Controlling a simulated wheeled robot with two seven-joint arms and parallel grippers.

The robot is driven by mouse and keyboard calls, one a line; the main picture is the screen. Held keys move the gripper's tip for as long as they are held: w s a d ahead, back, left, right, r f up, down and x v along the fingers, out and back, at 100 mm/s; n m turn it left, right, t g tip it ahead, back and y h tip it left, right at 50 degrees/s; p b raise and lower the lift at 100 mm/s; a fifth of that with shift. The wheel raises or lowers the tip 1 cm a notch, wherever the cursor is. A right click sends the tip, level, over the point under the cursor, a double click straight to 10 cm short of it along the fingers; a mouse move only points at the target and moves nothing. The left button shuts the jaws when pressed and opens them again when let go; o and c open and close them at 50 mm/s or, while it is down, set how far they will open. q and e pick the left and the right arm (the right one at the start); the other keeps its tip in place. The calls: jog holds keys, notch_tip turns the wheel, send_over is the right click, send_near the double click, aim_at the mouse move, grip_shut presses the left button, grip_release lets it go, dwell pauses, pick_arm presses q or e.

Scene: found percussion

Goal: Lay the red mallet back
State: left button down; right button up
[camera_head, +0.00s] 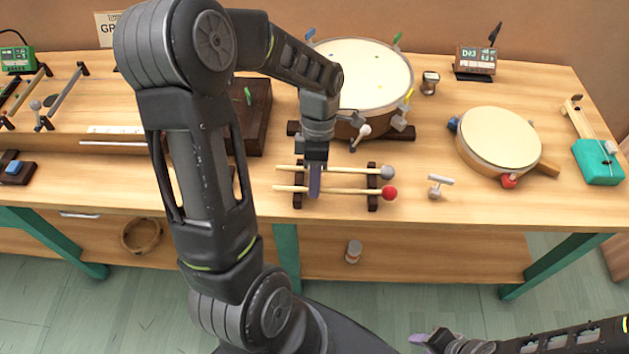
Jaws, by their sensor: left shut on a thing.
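The red mallet (350,191) has a pale wooden stick and a round red head at its right end. It lies across, or very close above, the two dark bars of a small rack (372,172), roughly level. My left gripper (314,188) points down and is shut on its stick, just right of the left bar. The grey-headed mallet (350,171) lies parallel behind it on the same rack. My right gripper (428,341) is low at the bottom edge, away from the table, and its jaws are not clear.
A large drum (368,72) stands behind the rack, with clamps at its rim. A small silver T-shaped tool (438,185) lies right of the red head. A smaller drum (500,139) stands further right. The table's front edge is close in front of the rack.

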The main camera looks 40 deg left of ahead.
pick_arm(q)
jog(key=shift+f, duration=0.2)
jog(key=c, duration=1.4)
grip_release()
jog(key=shift+c, duration=0.2)
jog(key=v, duration=0.7)
jog(key=shift+r, duration=0.4)
